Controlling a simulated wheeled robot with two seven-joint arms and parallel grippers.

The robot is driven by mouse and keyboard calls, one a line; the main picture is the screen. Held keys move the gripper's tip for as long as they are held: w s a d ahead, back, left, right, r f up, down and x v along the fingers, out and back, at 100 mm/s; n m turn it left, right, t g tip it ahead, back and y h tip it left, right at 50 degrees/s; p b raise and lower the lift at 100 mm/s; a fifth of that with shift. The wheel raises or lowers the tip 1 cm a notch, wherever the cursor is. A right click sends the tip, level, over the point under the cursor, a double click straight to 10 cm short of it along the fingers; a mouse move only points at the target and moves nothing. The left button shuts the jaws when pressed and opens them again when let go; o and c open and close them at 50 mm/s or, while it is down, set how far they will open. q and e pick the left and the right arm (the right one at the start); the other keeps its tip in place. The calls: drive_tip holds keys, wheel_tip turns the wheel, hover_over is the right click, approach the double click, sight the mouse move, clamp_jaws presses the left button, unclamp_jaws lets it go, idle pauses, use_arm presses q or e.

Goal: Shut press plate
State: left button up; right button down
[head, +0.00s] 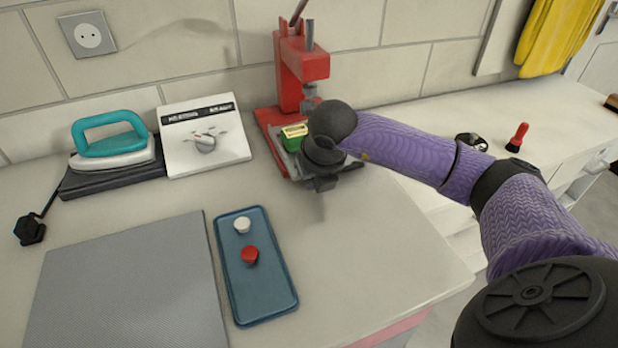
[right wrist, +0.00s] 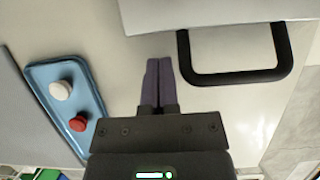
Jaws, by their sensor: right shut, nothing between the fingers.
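The red press (head: 303,66) stands against the wall, its red base reaching forward on the counter. A grey plate (head: 278,152) shows at its lower front, partly hidden behind my right wrist. In the right wrist view a pale plate (right wrist: 215,10) with a black U-shaped handle (right wrist: 235,76) shows at the top right. My right gripper (head: 322,185) is low in front of the press. Its dark fingers are together and empty (right wrist: 158,82), pointing toward the pale plate's edge; contact cannot be told. My left gripper is not in view.
A blue tray (head: 282,304) with a white knob (head: 242,225) and a red knob (head: 249,255) lies left of the gripper. A green and yellow block (head: 293,133) sits by the press. An iron (head: 112,150), a white control box (head: 228,143) and a grey mat (head: 130,290) stand farther left.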

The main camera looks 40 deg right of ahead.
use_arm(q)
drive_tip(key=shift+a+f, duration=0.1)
use_arm(e)
drive_tip(key=shift+w+d, duration=0.2)
drive_tip(key=shift+w, duration=0.5)
drive_tip(key=w, duration=0.2)
drive_tip(key=w+d+b, duration=0.1)
drive_tip(key=shift+w+d+f+b, duration=0.1)
drive_tip(key=shift+w+b, duration=0.2)
drive_tip(key=shift+w, duration=0.05)
drive_tip(key=shift+w+d, duration=0.1)
drive_tip(key=shift+w, duration=0.2)
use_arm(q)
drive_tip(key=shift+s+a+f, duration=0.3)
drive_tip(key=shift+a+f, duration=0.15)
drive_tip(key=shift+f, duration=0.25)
use_arm(e)
drive_tip(key=shift+r, duration=0.25)
drive_tip(key=shift+d, duration=0.1)
